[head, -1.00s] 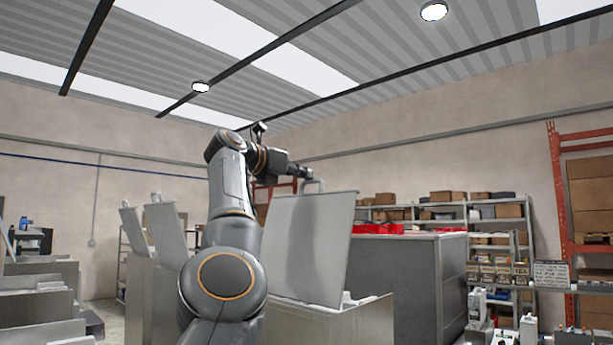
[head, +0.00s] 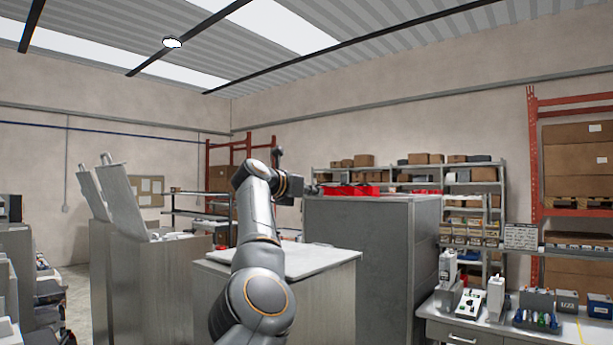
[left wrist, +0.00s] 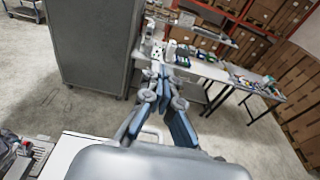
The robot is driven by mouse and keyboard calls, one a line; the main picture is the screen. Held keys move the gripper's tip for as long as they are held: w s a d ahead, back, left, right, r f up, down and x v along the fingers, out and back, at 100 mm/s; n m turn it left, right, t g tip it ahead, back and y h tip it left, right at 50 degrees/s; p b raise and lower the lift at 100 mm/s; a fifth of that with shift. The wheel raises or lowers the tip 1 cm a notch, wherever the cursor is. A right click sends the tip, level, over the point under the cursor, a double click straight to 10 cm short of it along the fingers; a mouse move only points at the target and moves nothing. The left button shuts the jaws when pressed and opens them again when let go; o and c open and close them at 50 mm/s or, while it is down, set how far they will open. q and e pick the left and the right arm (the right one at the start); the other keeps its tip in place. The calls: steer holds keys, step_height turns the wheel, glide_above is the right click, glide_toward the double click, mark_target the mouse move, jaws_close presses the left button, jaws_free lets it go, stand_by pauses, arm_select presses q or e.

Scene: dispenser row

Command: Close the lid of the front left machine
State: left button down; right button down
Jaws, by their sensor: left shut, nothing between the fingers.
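The nearest grey machine (head: 315,295) stands in the middle of the head view. Its pale lid (head: 315,262) lies flat across its top, apparently shut; my left arm hides part of it. In the left wrist view a pale flat surface (left wrist: 72,150), apparently the lid, shows below the gripper, with a looped handle (left wrist: 152,134) near it. My left gripper (head: 311,190) is above the lid. In the left wrist view its fingers (left wrist: 163,78) are shut with nothing held. My right gripper is not in view.
Two machines further left have raised lids (head: 122,198) (head: 92,190). A tall grey cabinet (head: 372,255) stands just right of and behind the nearest machine, with red items (head: 350,190) on top. A workbench (head: 475,327) with small devices is at the right.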

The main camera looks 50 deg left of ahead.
arm_select(q)
steer(key=s+d+r, duration=0.1)
steer(key=s, duration=1)
steer(key=shift+s+g, duration=0.25)
steer(key=shift+g, duration=0.15)
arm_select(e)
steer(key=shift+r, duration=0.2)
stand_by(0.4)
arm_select(q)
steer(key=shift+d, duration=0.1)
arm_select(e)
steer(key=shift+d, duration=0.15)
